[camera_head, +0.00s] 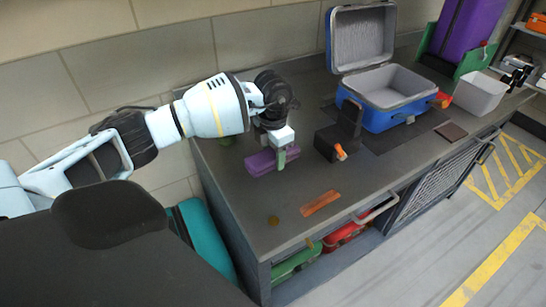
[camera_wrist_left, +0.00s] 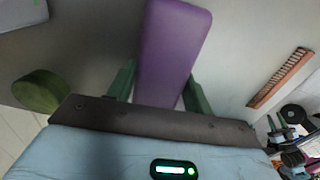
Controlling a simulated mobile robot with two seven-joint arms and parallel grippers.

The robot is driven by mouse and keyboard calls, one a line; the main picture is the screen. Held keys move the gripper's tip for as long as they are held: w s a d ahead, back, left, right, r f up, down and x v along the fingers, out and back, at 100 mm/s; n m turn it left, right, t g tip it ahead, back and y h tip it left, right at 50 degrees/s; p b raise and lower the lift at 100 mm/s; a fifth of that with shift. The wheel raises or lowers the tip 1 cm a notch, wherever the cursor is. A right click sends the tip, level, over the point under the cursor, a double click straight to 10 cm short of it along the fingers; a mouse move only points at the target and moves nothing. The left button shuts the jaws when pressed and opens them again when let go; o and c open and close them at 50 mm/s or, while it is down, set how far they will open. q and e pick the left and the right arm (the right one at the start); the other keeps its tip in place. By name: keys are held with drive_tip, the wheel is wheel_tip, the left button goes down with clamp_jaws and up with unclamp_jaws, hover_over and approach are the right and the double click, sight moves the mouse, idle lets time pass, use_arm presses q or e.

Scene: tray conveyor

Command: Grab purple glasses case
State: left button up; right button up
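The purple glasses case (camera_head: 259,163) lies on the dark workbench near its left end. It also shows in the left wrist view (camera_wrist_left: 172,45), running lengthwise away from the gripper. My left gripper (camera_head: 281,157) is over the case, with one green finger in front of its near side. In the left wrist view the green fingers of the gripper (camera_wrist_left: 160,85) stand on both sides of the case, very close to it. I cannot tell whether both press on it. My right gripper is out of view.
A green round thing (camera_wrist_left: 40,91) lies left of the gripper. The bench front is mostly clear.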

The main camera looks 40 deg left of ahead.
sight(273, 152)
use_arm(q)
drive_tip(key=c, duration=0.3)
drive_tip(key=shift+c, duration=0.2)
drive_tip(key=shift+r, duration=0.1)
drive_tip(key=shift+r, duration=0.5)
wheel_tip(273, 152, up, 2)
drive_tip(key=shift+r, duration=0.15)
drive_tip(key=s+d, duration=0.3)
drive_tip(key=s, duration=0.1)
drive_tip(key=s+d+r, duration=0.1)
drive_tip(key=s+d, duration=0.2)
drive_tip(key=s, duration=0.1)
drive_tip(key=s+d, duration=0.3)
drive_tip(key=s, duration=0.1)
drive_tip(key=shift+s+d+r, duration=0.25)
drive_tip(key=shift+s+d, duration=0.1)
